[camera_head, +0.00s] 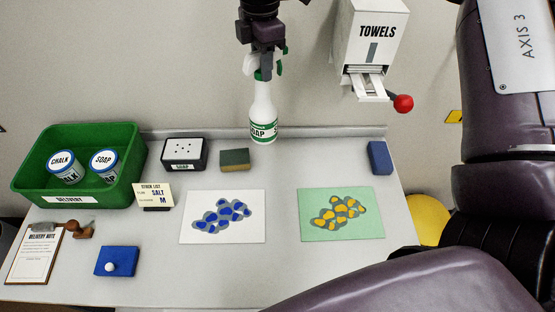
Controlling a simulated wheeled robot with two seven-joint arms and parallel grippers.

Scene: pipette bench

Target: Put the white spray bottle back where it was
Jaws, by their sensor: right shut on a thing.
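The white spray bottle (262,108) with a green-and-white SOAP label is upright near the back edge of the bench. My right gripper (265,68) comes down from the top of the picture and is shut on the bottle's green-and-white spray head, which the fingers partly hide. The bottle's base shows just in front of the back ledge, behind the sponge. I cannot tell whether it touches the bench or hangs a little above it. My left gripper is not in view.
A sponge (235,160) and a black-and-white soap box (184,153) are left of the bottle. A green delivery crate (120,190) holds two jars. A towel dispenser (368,45) hangs right. A blue block (379,157) stands back right. The bench between sponge and block is clear.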

